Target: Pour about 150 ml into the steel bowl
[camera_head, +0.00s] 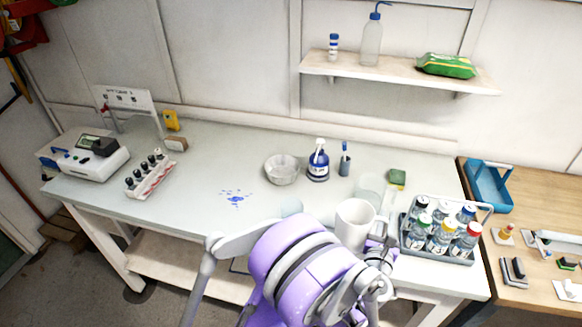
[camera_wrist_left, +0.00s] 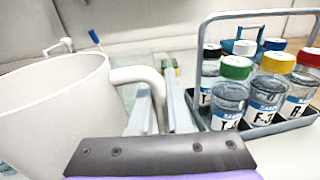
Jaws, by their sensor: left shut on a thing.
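A white jug (camera_head: 355,223) stands out in front of the bench's right half in the head view. In the left wrist view the jug (camera_wrist_left: 55,110) fills the left side, with its handle (camera_wrist_left: 145,76) toward the middle. My left gripper (camera_head: 382,240) is shut on the jug, at its handle side. The jug looks about upright; its contents are hidden. A pale grey bowl (camera_head: 282,169), the only bowl I see, sits on the bench behind and left of the jug, apart from it. My right gripper is not in view.
A bottle carrier (camera_head: 437,257) with several capped bottles stands close right of the jug. A clear beaker (camera_head: 370,188) is behind the jug. A blue-labelled spray bottle (camera_head: 318,160) stands right of the bowl. Blue spots (camera_head: 236,198) mark the bench left of the bowl; that area is open.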

